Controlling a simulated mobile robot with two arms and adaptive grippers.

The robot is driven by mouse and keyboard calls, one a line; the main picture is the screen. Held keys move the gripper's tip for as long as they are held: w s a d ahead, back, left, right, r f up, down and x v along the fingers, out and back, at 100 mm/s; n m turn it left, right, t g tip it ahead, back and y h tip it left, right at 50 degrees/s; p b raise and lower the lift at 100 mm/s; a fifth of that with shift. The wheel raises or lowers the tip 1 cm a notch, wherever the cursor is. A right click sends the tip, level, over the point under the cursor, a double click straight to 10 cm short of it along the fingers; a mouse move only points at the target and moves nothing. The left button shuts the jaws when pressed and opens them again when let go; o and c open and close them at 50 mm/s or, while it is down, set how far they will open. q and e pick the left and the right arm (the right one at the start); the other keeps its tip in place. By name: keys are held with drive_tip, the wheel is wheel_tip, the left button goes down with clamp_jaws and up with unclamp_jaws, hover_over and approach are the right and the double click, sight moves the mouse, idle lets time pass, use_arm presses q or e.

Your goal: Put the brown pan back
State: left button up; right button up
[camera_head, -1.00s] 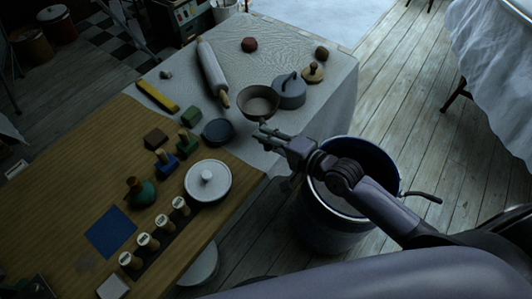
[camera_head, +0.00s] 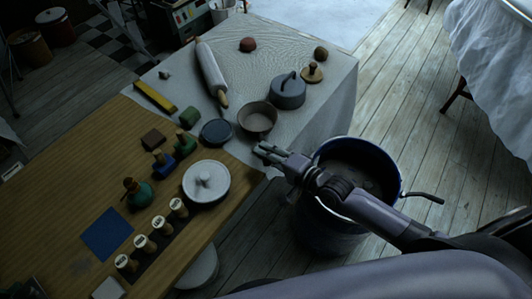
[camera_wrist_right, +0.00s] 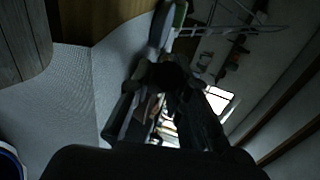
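The brown pan (camera_head: 257,118), a round dark-rimmed bowl shape, is at the front edge of the cloth-covered table in the head view. My right gripper (camera_head: 265,151) is at its near side, by the table edge, with its fingertips at the pan's near edge. The fingers seem closed on the pan's handle, which they largely hide. In the right wrist view the fingers (camera_wrist_right: 170,100) come together on a dark, blurred round shape (camera_wrist_right: 170,76). My left gripper is not in view.
A rolling pin (camera_head: 211,72) lies behind. A blue bucket (camera_head: 330,235) is below my right arm.

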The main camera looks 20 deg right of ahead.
drive_tip(key=o, duration=0.4)
drive_tip(key=shift+o, duration=0.2)
drive_tip(key=shift+r, duration=0.25)
drive_tip(key=v, duration=1.2)
drive_tip(key=shift+w+f, duration=0.1)
drive_tip(key=shift+f, duration=0.1)
